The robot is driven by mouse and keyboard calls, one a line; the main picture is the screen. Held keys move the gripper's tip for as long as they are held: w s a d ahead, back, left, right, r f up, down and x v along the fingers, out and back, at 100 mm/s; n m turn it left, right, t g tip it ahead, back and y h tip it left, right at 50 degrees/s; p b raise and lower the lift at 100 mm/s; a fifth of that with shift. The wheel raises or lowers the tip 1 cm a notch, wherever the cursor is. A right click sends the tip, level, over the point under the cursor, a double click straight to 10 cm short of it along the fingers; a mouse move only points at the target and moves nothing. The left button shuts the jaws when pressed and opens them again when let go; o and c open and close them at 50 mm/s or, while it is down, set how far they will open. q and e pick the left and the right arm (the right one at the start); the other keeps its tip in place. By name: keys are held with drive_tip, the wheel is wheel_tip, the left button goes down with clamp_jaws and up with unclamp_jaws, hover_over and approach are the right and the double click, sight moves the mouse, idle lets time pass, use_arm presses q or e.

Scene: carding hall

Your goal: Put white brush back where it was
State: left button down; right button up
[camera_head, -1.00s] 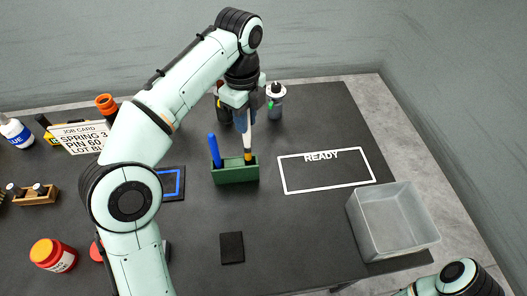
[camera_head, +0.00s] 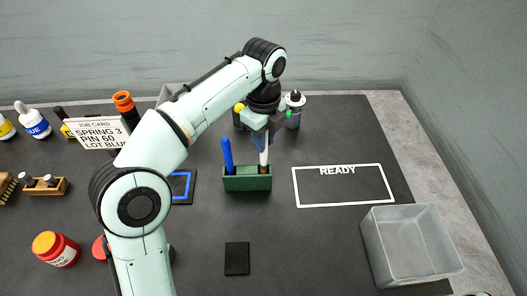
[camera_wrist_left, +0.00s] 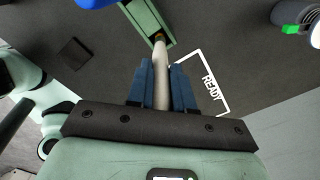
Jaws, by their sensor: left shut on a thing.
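The white brush (camera_head: 264,154) stands roughly upright, its lower end at the right part of the green holder (camera_head: 246,184). My left gripper (camera_head: 263,138) is shut on the brush's handle from above. In the left wrist view, the pale handle (camera_wrist_left: 161,78) lies between the blue fingers (camera_wrist_left: 162,84), and its lower end meets the green holder (camera_wrist_left: 150,20). How deep the end sits in the holder is hard to tell. A blue brush (camera_head: 228,154) stands in the left part of the holder. My right gripper is out of view.
A white READY outline (camera_head: 343,205) marks empty table to the right. A grey bin (camera_head: 415,275) stands at the front right. A dark bottle (camera_head: 294,110) is close behind the gripper. A black pad (camera_head: 237,259) lies in front. A job card (camera_head: 100,133) stands at left.

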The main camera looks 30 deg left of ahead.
use_arm(q)
drive_tip(key=shift+f, duration=1.65)
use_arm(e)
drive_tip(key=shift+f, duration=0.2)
use_arm(q)
drive_tip(key=shift+f, duration=0.15)
drive_tip(key=shift+f, duration=0.1)
drive_tip(key=c, duration=1)
unclamp_jaws()
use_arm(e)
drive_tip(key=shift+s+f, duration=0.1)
use_arm(q)
drive_tip(key=shift+b, duration=0.6)
wheel_tip(320, 180, up, 14)
drive_tip(key=p, duration=0.6)
drive_tip(key=shift+w+f, duration=0.15)
drive_tip(key=shift+f, duration=0.1)
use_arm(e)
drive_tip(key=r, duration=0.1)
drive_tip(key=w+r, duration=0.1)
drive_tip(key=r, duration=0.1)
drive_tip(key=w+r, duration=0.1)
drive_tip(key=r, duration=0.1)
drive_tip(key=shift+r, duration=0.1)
